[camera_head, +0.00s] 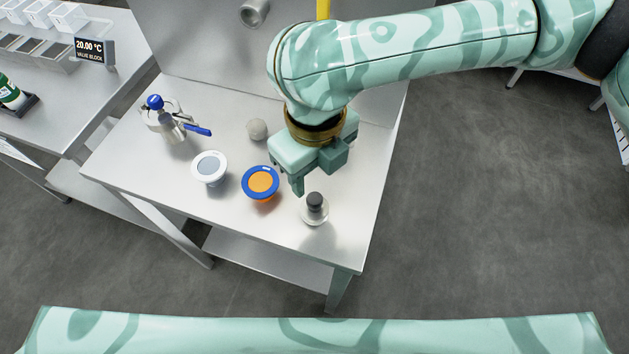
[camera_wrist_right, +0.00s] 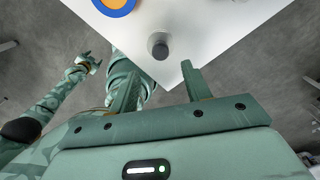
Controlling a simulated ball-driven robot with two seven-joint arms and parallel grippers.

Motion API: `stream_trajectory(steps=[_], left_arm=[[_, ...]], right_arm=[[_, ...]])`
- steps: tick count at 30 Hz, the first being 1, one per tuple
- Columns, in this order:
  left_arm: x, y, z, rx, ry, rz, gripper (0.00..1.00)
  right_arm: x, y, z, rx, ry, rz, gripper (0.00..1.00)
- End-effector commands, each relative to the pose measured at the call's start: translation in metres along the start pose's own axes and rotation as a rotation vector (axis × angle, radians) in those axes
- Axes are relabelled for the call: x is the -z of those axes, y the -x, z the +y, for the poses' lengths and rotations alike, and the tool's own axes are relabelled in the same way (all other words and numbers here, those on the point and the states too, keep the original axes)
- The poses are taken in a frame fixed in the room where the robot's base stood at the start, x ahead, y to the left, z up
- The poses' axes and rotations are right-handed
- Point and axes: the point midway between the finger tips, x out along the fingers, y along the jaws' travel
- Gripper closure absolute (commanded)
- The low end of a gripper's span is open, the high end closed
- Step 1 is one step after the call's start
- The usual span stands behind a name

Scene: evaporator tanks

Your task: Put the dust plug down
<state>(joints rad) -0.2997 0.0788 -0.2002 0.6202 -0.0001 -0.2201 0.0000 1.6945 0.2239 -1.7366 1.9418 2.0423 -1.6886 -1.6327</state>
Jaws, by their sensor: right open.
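The dust plug, as I take it, is a short dark grey cylinder (camera_head: 315,200) standing upright on a pale round base near the front right corner of the steel table. It also shows in the right wrist view as a dark knob (camera_wrist_right: 158,44) on the table. My right gripper (camera_head: 313,181) is open and empty, just behind the plug and apart from it. In the right wrist view its two fingers (camera_wrist_right: 161,71) are spread, with the plug beyond the tips. My left gripper (camera_wrist_right: 88,63) shows small at the left of that view, its fingers apart and nothing visible between them.
A blue-rimmed orange disc (camera_head: 261,182), a white flanged part (camera_head: 209,168) and a grey ball (camera_head: 257,129) stand left of the gripper. A blue-handled valve (camera_head: 172,124) is farther left. The table (camera_head: 240,222) is bare along its front edge.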

Motion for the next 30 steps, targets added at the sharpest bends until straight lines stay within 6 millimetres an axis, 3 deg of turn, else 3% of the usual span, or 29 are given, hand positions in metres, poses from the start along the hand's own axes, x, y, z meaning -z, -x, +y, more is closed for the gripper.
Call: stream_trajectory(steps=[1, 3, 9, 26, 30], left_arm=[[0.002, 0.008, -0.001, 0.002, 0.0, 0.005, 0.38], [0.003, 0.012, -0.002, 0.003, 0.0, 0.008, 0.38], [0.005, 0.017, -0.003, 0.005, 0.0, 0.011, 0.38], [0.004, 0.017, -0.003, 0.005, 0.0, 0.01, 0.38], [0.004, 0.017, -0.003, 0.005, 0.0, 0.01, 0.38]], right_arm=[[0.0, 0.016, 0.0, 0.004, 0.0, -0.004, 0.52], [0.0, 0.028, 0.0, 0.003, 0.001, -0.003, 0.52], [0.0, 0.045, 0.0, 0.0, 0.0, 0.0, 0.52], [0.0, 0.045, 0.001, -0.002, -0.001, 0.0, 0.52], [-0.003, 0.036, 0.02, -0.063, -0.027, -0.04, 0.52]])
